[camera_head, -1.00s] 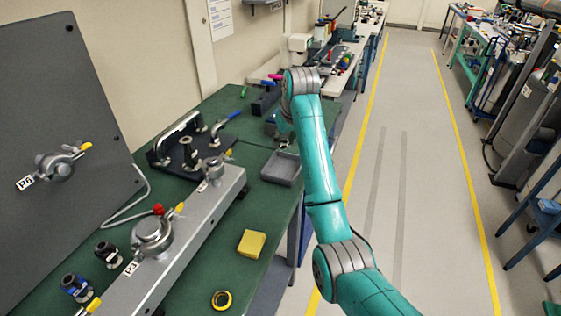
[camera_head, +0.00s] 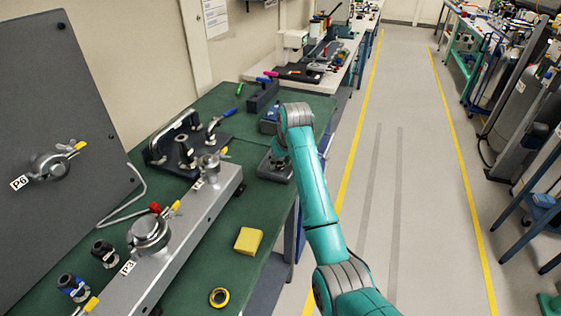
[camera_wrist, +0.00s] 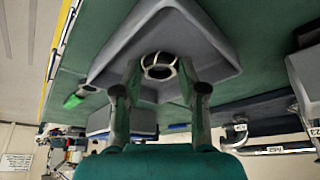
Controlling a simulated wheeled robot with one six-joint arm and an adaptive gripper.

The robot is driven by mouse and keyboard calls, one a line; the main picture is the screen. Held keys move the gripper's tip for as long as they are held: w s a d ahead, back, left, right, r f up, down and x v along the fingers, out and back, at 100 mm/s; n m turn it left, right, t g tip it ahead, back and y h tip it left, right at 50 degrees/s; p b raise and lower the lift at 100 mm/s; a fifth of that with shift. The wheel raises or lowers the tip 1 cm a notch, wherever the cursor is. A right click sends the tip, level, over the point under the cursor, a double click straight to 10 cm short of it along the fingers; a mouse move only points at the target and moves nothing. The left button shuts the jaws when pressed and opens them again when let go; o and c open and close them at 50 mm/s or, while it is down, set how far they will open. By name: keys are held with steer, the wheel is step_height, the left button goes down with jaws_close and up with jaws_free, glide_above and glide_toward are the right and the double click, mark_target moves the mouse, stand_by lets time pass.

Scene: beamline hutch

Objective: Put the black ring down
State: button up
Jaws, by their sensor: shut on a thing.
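The black ring (camera_wrist: 159,73) shows in the wrist view between my two fingertips, dark with pale bands. My gripper (camera_wrist: 158,80) is shut on it. The grey tray (camera_wrist: 205,40) lies behind the ring, which is over its floor; I cannot tell whether the ring touches it. In the head view, my gripper (camera_head: 281,160) is at the grey tray (camera_head: 266,174) on the right edge of the green bench. The arm hides part of the tray, and the ring cannot be made out there.
A yellow block (camera_head: 248,240) and a yellow-and-black ring (camera_head: 219,298) lie nearer on the green bench (camera_head: 205,265). A long grey rail (camera_head: 185,235) with clamped fittings stands left of them. A dark rack with curved tubes (camera_head: 188,150) stands left of the tray.

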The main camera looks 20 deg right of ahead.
steer(key=o, duration=0.8)
steer(key=shift+f, duration=0.1)
steer(key=v, duration=1.2)
